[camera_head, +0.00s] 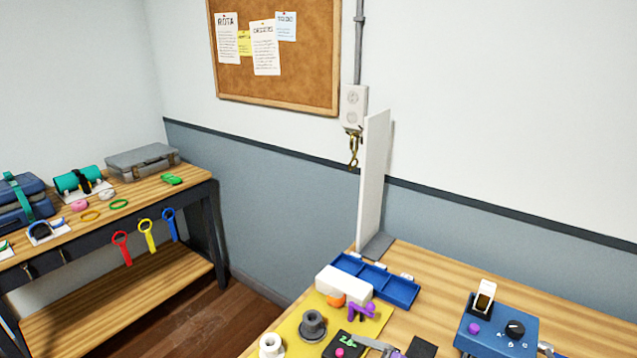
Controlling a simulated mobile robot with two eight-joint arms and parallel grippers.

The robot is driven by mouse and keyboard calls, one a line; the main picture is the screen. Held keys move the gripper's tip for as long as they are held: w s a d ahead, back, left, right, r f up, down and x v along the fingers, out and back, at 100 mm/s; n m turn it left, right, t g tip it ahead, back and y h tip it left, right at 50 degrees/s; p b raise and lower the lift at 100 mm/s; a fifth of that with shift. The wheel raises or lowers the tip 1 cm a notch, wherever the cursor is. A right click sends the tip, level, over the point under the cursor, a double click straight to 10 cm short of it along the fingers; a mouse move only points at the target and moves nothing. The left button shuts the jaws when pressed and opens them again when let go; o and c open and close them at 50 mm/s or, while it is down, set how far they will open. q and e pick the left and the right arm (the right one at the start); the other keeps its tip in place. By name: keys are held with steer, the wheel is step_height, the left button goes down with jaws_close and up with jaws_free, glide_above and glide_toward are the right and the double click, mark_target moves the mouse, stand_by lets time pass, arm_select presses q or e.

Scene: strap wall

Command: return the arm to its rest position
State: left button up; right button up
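Neither of my grippers and neither of my arms shows in the head view. The wooden workbench (440,262) stands at the lower right. A white upright panel (373,180) rises from its far left corner on a grey foot. The other wooden bench (190,187) stands at the left, with red (122,248), yellow (148,236) and blue (170,224) straps hanging at its front edge.
A blue divided tray (400,292), a yellow mat (290,328) and a blue box with a black knob (500,330) take up the near workbench. A grey case (142,160) lies on the left bench. Wooden floor (215,310) shows between the benches.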

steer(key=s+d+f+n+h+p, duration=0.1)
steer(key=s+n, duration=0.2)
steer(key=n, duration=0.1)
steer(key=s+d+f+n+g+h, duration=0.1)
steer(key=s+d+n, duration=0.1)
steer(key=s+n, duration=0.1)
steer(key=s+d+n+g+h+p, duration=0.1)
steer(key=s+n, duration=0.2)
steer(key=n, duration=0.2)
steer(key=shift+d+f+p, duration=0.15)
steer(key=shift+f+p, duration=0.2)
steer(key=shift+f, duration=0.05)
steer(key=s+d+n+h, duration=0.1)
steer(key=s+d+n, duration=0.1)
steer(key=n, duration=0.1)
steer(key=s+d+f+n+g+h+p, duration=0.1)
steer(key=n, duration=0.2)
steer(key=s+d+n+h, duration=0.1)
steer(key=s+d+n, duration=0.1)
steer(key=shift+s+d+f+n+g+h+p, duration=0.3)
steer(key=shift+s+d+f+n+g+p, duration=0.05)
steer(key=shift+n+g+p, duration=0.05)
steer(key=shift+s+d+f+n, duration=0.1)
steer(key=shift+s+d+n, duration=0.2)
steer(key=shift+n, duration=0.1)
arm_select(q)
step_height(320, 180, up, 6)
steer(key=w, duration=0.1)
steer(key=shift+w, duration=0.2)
